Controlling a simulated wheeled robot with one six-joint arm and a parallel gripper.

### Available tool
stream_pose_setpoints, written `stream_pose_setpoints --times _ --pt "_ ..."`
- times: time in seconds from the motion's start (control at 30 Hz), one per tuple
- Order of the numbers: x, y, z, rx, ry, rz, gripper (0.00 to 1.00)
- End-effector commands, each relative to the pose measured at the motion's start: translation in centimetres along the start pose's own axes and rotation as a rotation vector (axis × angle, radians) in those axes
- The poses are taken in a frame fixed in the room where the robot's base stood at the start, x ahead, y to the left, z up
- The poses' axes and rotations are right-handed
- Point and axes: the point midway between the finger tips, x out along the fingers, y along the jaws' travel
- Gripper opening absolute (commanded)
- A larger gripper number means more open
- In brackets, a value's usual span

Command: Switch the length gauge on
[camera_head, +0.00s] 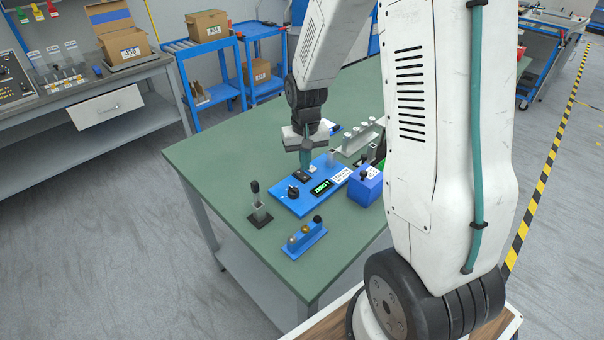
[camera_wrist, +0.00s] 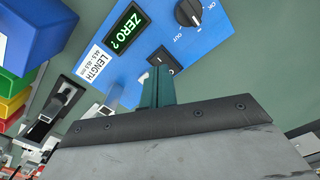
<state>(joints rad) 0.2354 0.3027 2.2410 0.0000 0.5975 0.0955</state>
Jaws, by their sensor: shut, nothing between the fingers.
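The length gauge is a blue plate (camera_head: 315,195) on the green table, and it also shows in the wrist view (camera_wrist: 178,42). Its lit display (camera_wrist: 126,32) reads "ZERO ?" in green; it sits beside a "LENGTH 44.5 - 45.5 mm" label (camera_wrist: 95,64). A black rotary knob (camera_wrist: 188,12) is near the plate's edge. A small black rocker switch (camera_wrist: 165,60) lies right at my fingertips. My gripper (camera_head: 305,168) points down over the plate, its teal fingers (camera_wrist: 157,80) shut and empty. I cannot tell whether the tips touch the switch.
A blue box with a black knob (camera_head: 365,187) stands right of the gauge. A dark-based stand (camera_head: 260,215) and a blue holder with small knobs (camera_head: 304,238) stand in front. A grey rack of cylinders (camera_head: 357,138) is behind. The table's left side is clear.

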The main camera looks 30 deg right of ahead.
Motion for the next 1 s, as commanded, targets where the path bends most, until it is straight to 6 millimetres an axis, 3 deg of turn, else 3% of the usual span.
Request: stream_pose_setpoints --times 0.5,1.0 --pt "-3.9 0.0 0.0 0.0 0.001 0.0 0.0" --pt "-4.2 0.0 0.0 0.0 -0.001 0.0 0.0"
